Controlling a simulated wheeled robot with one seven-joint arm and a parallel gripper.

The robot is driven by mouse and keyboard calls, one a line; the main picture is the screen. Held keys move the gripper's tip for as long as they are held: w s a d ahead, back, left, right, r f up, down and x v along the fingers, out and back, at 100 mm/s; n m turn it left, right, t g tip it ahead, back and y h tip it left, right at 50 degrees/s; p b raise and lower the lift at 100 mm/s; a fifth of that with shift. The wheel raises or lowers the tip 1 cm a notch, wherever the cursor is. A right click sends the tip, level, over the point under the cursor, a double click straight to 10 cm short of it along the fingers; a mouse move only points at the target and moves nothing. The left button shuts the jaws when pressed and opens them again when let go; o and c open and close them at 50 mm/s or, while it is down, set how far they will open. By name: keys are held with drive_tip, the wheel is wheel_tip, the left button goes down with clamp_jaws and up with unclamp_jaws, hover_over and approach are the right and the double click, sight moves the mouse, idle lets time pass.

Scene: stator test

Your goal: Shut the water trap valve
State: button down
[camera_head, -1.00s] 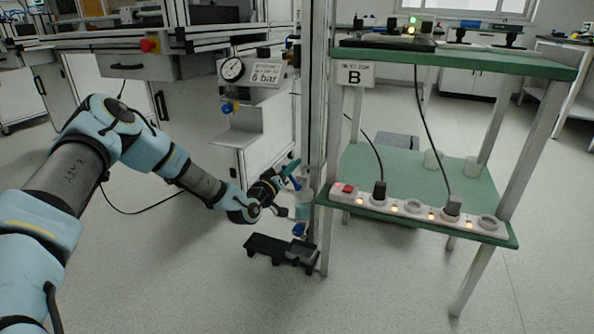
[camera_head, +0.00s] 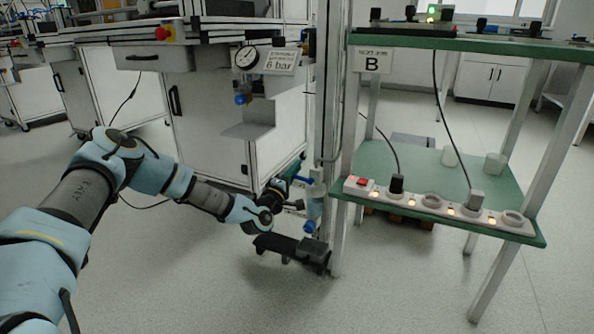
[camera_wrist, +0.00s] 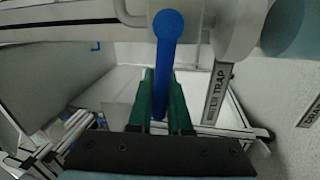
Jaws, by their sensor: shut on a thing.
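The water trap (camera_head: 314,206) is a pale translucent bowl on the metal post, with a blue knob (camera_head: 310,226) below it. Its blue valve lever (camera_head: 304,180) sticks out to the left near the bowl's top. In the wrist view the lever (camera_wrist: 167,28) has a round end and runs down between my green fingers. My gripper (camera_wrist: 160,100) is shut on the lever, with a finger on each side. In the head view my gripper (camera_head: 293,182) is at the post's left side, small and partly hidden by the wrist.
A "WATER TRAP" label (camera_wrist: 217,92) hangs right of the lever. A green shelf table (camera_head: 420,180) with a power strip (camera_head: 440,204) stands close on the right. A gauge (camera_head: 247,58) is above left. Open floor lies in front.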

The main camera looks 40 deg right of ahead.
drive_tip(key=shift+f+n, duration=0.4)
drive_tip(key=shift+n, duration=0.3)
drive_tip(key=c, duration=0.8)
unclamp_jaws()
drive_tip(key=shift+c, duration=0.2)
drive_tip(key=p+v, duration=0.2)
drive_tip(key=v, duration=0.9)
drive_tip(key=shift+p, duration=0.3)
drive_tip(key=shift+d, duration=0.1)
